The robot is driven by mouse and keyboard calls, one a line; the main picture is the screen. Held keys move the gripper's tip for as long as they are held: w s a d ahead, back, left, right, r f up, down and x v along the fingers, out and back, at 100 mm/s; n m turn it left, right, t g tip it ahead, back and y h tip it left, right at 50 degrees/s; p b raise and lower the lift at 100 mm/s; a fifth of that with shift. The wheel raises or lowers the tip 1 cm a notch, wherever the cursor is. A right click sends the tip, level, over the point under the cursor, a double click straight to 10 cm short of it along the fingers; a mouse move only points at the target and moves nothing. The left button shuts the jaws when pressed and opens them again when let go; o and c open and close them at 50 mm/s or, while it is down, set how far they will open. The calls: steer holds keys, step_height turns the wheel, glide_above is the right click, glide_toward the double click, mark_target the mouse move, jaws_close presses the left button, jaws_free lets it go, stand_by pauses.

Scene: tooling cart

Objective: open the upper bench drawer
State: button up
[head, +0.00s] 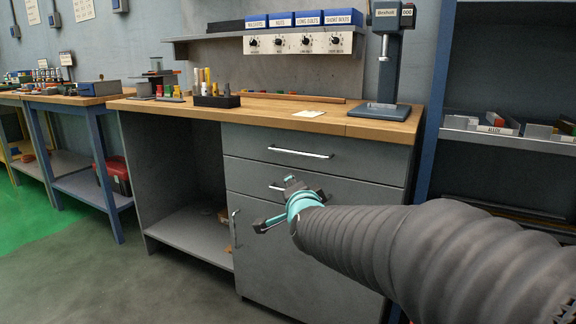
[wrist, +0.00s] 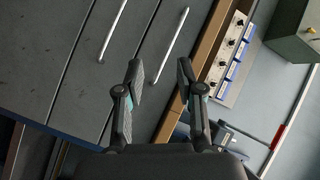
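The grey bench has an upper drawer (head: 258,146) just under the wooden top, with its front flush with the bench. Its silver bar handle (head: 301,152) is fully visible in the head view. In the wrist view, that handle (wrist: 172,34) lies beyond the fingertips, nearer the wooden edge than the lower handle. My gripper (head: 276,205) is in front of the bench, lower in the picture than the upper handle. The wrist view shows my gripper (wrist: 159,80) with its fingers spread and nothing between them. It appears apart from both handles.
A lower drawer handle (head: 277,187) is partly hidden by my gripper. A cupboard door handle (head: 236,229) is at left. A press (head: 386,70), a black holder (head: 217,101) and a paper (head: 309,113) are on the benchtop (head: 270,112). Floor at left is clear.

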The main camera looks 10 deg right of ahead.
mark_target(299, 154)
steer(key=w+d+m+t+h, duration=0.1)
steer(key=w+m, duration=0.1)
steer(key=w, duration=0.4)
steer(key=w+d+r+m+t+h, duration=0.1)
steer(key=w+d+m, duration=0.1)
steer(key=w, duration=0.5)
steer(key=w+d+m+t+h, duration=0.1)
steer(key=w+m+h, duration=0.1)
steer(key=w, duration=0.5)
steer(key=shift+d+r+m, duration=0.35)
steer(key=shift+d+m, duration=0.05)
steer(key=shift+m, duration=0.1)
jaws_close()
